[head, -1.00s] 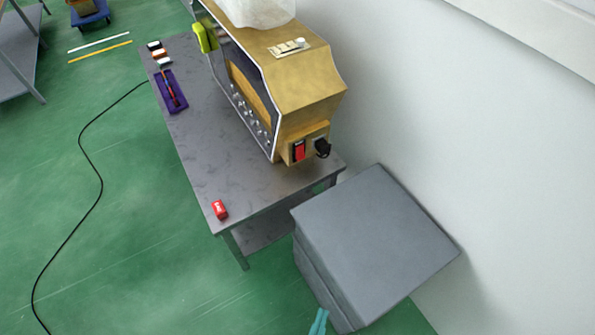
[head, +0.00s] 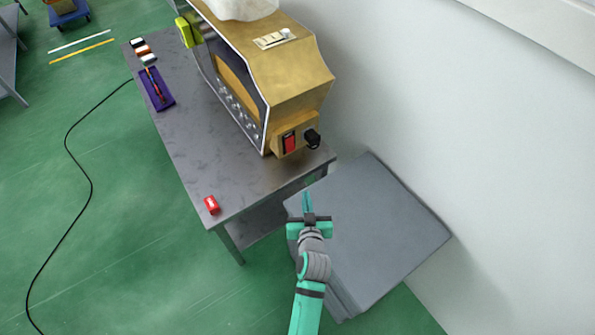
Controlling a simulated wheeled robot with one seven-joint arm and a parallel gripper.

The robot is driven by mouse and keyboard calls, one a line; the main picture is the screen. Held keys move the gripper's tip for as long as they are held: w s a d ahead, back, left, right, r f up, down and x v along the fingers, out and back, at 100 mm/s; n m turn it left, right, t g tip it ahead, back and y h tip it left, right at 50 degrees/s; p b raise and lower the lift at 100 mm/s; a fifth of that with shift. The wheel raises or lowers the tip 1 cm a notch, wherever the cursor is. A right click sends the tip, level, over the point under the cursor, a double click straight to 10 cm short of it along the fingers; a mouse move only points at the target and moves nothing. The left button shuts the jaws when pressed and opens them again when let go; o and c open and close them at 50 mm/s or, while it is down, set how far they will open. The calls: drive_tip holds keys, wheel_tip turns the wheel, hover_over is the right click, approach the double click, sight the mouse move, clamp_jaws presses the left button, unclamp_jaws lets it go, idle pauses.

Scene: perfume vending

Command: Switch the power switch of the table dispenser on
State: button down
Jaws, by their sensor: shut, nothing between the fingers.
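The table dispenser (head: 300,84) is a gold-brown box with a dark front, standing on a grey table (head: 190,147) against the wall. Its red power switch (head: 290,142) is on the near end, low down, left of a black plug (head: 312,138). Whether the switch is on or off is too small to tell. My gripper (head: 307,195) is shut and empty, its teal fingers pointing away toward the dispenser. In the picture it is below the switch, over the grey box, and apart from the dispenser.
A grey box (head: 385,225) stands right of the table by the wall. A small red object (head: 211,205) lies at the table's near corner. A purple tray (head: 158,95) and several small items are at the far left end. A black cable (head: 92,185) runs across the floor.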

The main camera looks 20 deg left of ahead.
drive_tip(key=n+y, duration=0.2)
approach(291, 150)
drive_tip(key=shift+g, duration=0.4)
drive_tip(key=shift+r+x, duration=0.2)
drive_tip(key=shift+x, duration=1.1)
drive_tip(key=shift+r+x, duration=0.25)
drive_tip(key=shift+x, duration=1.1)
drive_tip(key=shift+w, duration=0.15)
drive_tip(key=shift+d, duration=0.1)
drive_tip(key=shift+w+f, duration=0.15)
drive_tip(key=shift+w, duration=0.25)
drive_tip(key=shift+a, duration=0.4)
drive_tip(key=shift+d, duration=0.1)
drive_tip(key=v, duration=0.8)
drive_tip(key=shift+s, duration=0.35)
